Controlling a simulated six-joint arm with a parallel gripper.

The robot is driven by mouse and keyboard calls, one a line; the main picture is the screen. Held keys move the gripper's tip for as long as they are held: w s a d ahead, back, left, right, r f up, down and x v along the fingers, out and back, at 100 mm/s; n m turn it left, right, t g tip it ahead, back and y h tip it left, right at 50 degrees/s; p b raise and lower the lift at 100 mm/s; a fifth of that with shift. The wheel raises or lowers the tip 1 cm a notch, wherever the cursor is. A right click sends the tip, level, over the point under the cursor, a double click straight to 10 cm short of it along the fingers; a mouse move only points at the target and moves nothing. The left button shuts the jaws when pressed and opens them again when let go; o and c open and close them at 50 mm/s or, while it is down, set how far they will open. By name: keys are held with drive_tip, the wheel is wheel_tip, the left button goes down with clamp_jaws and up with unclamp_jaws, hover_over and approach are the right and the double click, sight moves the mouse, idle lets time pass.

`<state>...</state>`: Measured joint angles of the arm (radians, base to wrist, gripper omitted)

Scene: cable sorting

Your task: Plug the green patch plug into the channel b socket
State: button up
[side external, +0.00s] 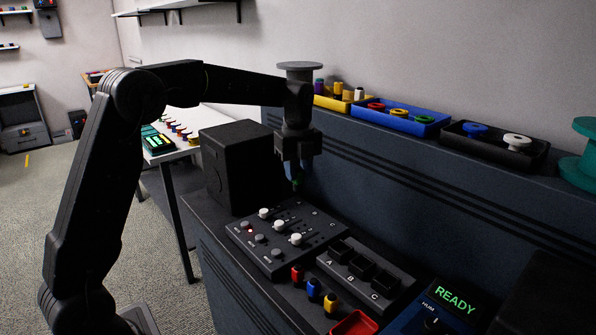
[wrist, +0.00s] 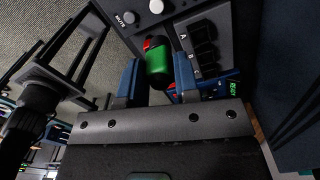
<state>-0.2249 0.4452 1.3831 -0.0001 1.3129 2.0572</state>
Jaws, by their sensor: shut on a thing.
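The green patch plug (wrist: 158,66) is between the fingers of my gripper (wrist: 158,80), and my gripper is shut on it. In the side view my gripper (side external: 297,180) hangs above the back of the mixer panel, and only a bit of green shows between its fingers. The socket block (side external: 341,283) with sockets marked A, B and C stands on the bench, to the right of and below my gripper. The channel B socket (side external: 361,266) is the middle one. The block also shows at the upper right of the wrist view, with its B label (wrist: 191,56). The plug is apart from it.
A mixer panel (side external: 270,262) with white knobs lies left of the block. Red, blue and yellow plugs (side external: 314,290) stand in front of the block, near a red tray (side external: 354,325). A READY display unit (side external: 440,305) is at right. A black speaker box (side external: 235,165) stands behind left.

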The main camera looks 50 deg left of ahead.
drive_tip(key=shift+w+d+f+m, duration=0.8)
drive_tip(key=shift+d+f, duration=1)
drive_tip(key=shift+d, duration=1.1)
drive_tip(key=shift+w+d+f+m, duration=0.8)
drive_tip(key=shift+d+f, duration=1.05)
drive_tip(key=shift+d, duration=1.1)
drive_tip(key=shift+w+d+f+m, duration=0.8)
drive_tip(key=shift+d+f, duration=1)
drive_tip(key=shift+d, duration=1.1)
drive_tip(key=shift+w+f, duration=0.15)
drive_tip(key=shift+f, duration=0.1)
drive_tip(key=shift+f, duration=0.4)
drive_tip(key=shift+f, duration=2)
drive_tip(key=o, duration=1)
drive_tip(key=shift+o, duration=0.5)
